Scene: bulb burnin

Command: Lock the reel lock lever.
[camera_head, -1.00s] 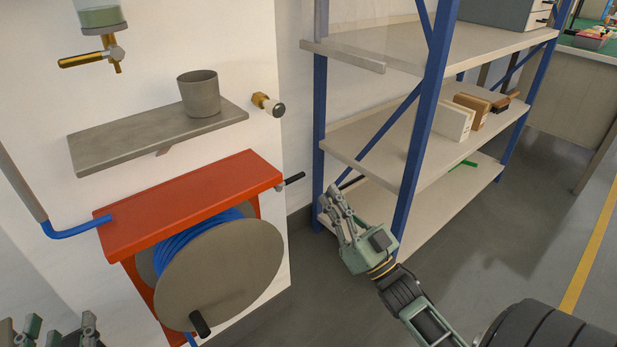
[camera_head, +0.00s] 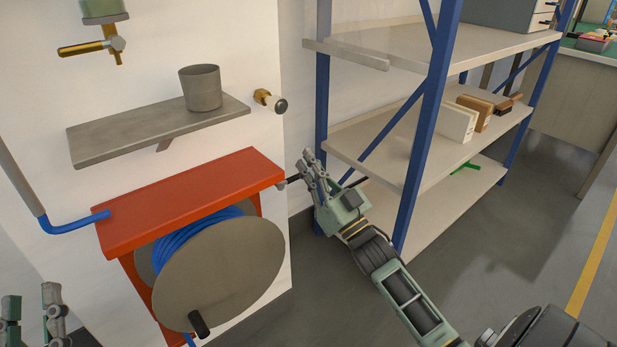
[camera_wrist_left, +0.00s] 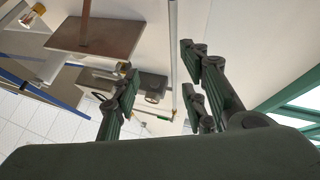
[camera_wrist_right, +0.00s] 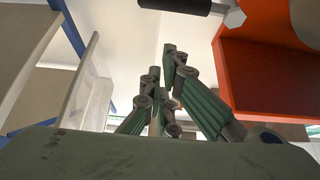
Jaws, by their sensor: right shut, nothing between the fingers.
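The reel lock lever (camera_head: 292,179) is a short black-gripped handle sticking out from the right end of the red reel housing (camera_head: 185,200). It also shows as a black cylinder with a grey hub at the top of the right wrist view (camera_wrist_right: 180,5). My right gripper (camera_head: 308,160) is shut and empty, with its fingertips right by the lever's outer end. I cannot tell whether they touch it. The reel (camera_head: 220,275) with blue hose sits under the red top. My left gripper (camera_head: 35,298) is at the lower left of the head view; its fingers look spread apart in the left wrist view (camera_wrist_left: 158,75).
A grey wall shelf with a cup (camera_head: 201,88) is above the reel. A brass-based knob (camera_head: 270,100) sticks out of the wall to its right. A blue-framed shelving rack (camera_head: 425,130) stands close to the right of my right gripper.

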